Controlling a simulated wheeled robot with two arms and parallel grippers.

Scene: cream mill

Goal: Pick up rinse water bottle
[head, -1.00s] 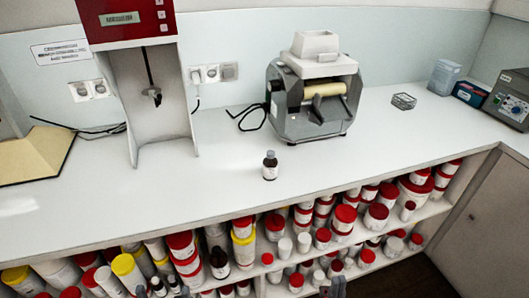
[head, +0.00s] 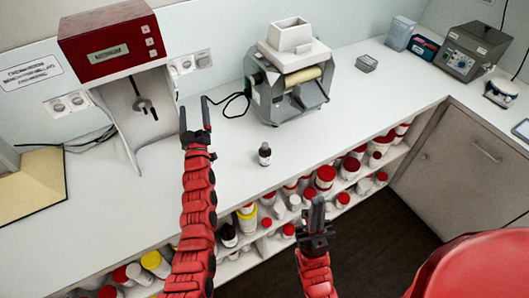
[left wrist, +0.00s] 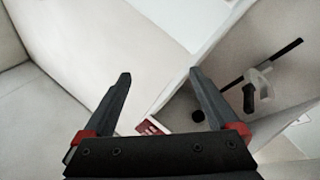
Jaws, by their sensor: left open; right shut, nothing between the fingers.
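A small dark bottle with a white label and dark cap (head: 264,154) stands upright on the white counter, in front of the roller mill. I take it to be the rinse water bottle; its label is too small to read. My left gripper (head: 195,118) is open and empty, raised to the left of the bottle and apart from it. In the left wrist view its two fingers (left wrist: 160,95) are spread with nothing between them, and the bottle does not show there. My right gripper (head: 316,215) is shut and empty, in front of the counter, to the right of and below the bottle in the picture.
The grey roller mill (head: 285,85) stands behind the bottle. A red-headed stirrer stand (head: 110,45) is at the left, near my left gripper. Shelves of several red- and yellow-lidded jars (head: 325,178) lie below the counter edge. The counter right of the mill (head: 365,95) is largely clear.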

